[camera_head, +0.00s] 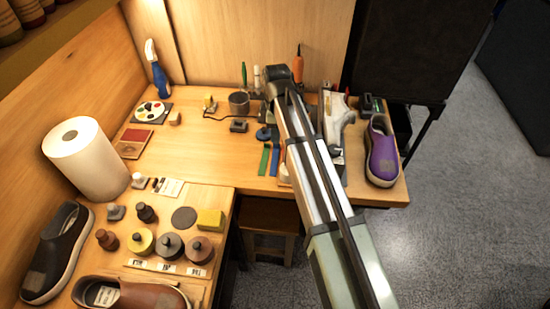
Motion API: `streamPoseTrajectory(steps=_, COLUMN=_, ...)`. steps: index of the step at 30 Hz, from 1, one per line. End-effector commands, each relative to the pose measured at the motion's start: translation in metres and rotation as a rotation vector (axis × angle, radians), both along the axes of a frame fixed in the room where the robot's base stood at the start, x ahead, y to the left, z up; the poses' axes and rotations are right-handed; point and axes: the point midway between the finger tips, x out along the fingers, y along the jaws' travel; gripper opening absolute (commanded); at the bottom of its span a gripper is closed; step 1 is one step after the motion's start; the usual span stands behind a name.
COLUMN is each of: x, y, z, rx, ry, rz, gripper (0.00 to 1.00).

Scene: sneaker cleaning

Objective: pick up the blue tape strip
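The blue tape strip (275,160) lies on the wooden bench, beside a green strip (264,160) on its left. A small round blue item (263,133) sits just behind the strips. My arm crosses the picture from the lower right and passes close to the right of the blue strip. Its dark wrist end is at the back of the bench, well behind the strip. My gripper is mostly hidden below and behind the wrist; its fingers cannot be made out, nor whether they hold anything.
A dark cup (239,103) stands left of the wrist. An orange-topped bottle (298,64) stands at the back wall. The bench left of the strips is mostly clear.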

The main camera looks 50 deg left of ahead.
Motion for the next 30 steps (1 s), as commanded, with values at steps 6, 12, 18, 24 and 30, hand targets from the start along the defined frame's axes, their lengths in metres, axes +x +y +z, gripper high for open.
streamPoseTrajectory(steps=6, x=-0.001, y=0.004, z=-0.020, rx=-0.002, ry=0.001, rz=0.000, gripper=0.34)
streamPoseTrajectory(steps=12, x=-0.002, y=0.005, z=-0.044, rx=0.001, ry=0.001, rz=-0.002, gripper=0.34)
streamPoseTrajectory(steps=18, x=-0.001, y=0.005, z=-0.050, rx=0.002, ry=-0.001, rz=-0.002, gripper=0.34)
streamPoseTrajectory(steps=24, x=-0.001, y=0.005, z=-0.050, rx=0.002, ry=-0.001, rz=-0.002, gripper=0.24)
streamPoseTrajectory(steps=30, x=-0.001, y=0.005, z=-0.050, rx=0.001, ry=0.000, rz=-0.002, gripper=0.05)
